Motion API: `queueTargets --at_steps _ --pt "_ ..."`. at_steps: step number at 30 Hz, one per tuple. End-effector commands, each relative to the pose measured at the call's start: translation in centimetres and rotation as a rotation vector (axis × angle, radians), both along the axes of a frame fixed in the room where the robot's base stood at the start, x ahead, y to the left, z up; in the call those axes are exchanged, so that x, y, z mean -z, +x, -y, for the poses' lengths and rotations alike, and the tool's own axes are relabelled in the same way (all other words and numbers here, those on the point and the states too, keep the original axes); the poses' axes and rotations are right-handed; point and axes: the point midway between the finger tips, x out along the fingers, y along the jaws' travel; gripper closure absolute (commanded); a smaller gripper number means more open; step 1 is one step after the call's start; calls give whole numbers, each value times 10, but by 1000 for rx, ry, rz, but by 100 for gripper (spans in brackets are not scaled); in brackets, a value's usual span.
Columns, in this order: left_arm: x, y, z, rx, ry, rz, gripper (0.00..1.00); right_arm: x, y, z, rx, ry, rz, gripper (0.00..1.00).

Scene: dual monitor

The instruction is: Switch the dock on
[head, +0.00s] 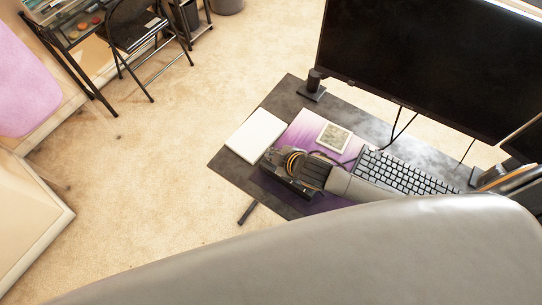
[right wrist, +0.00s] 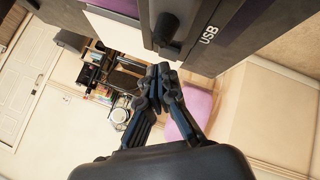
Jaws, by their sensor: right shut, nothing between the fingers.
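The dock is a dark box marked "USB" (right wrist: 222,32) in the right wrist view, with a black round knob or switch (right wrist: 171,27) sticking out of it. In the head view my right gripper (head: 272,160) is over the left front part of the desk, and the dock cannot be clearly told apart from it there. In the right wrist view my right gripper (right wrist: 161,72) is shut and empty. Its fingertips are close below the knob; I cannot tell whether they touch it. My left gripper is not in view.
The dark desk (head: 294,93) carries a white flat object (head: 255,135), a small square item (head: 334,138), a keyboard (head: 405,174) and a large black monitor (head: 420,60). A folding chair (head: 140,35) stands at the upper left. The carpet (head: 150,190) left of the desk is largely clear.

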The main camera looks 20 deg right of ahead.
Motion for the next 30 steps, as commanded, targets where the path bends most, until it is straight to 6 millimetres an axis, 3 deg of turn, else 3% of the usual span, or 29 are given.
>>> queueTargets --at_steps 30 --pt "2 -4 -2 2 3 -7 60 9 0 0 1 -1 -1 100"
